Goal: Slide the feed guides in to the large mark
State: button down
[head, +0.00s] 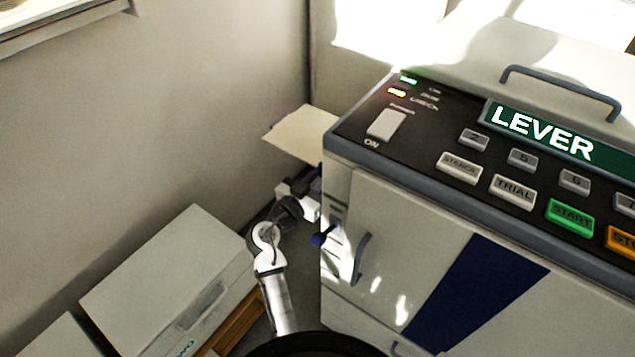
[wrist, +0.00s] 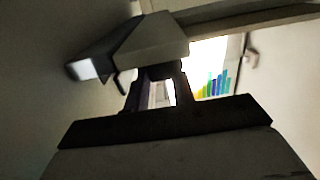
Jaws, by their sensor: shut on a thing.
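My gripper (head: 312,192) is at the left side of the printing machine, below the pale feed tray (head: 300,132). In the wrist view my gripper (wrist: 160,75) has its dark fingers closed at a grey block-like part, seemingly a feed guide (wrist: 152,38). A bright sheet with a coloured bar pattern (wrist: 212,75) shows just behind and to the right of the fingers. The large mark cannot be made out in either view. The other guide cannot be told apart, and the guides are hidden in the head view.
The machine's control panel (head: 440,135) has a display reading LEVER and several buttons. A door handle (head: 361,258) sticks out at its front. A pale box (head: 170,285) stands at the lower left beside my arm. A wall (head: 150,110) is close on the left.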

jog(key=c, duration=1.2)
grip_release()
jog(key=shift+o, duration=0.2)
jog(key=b+v, duration=0.2)
jog(key=v, duration=1.1)
jog(key=shift+s+a+b, duration=0.25)
jog(key=shift+s+b, duration=0.05)
jog(key=shift+s, duration=0.05)
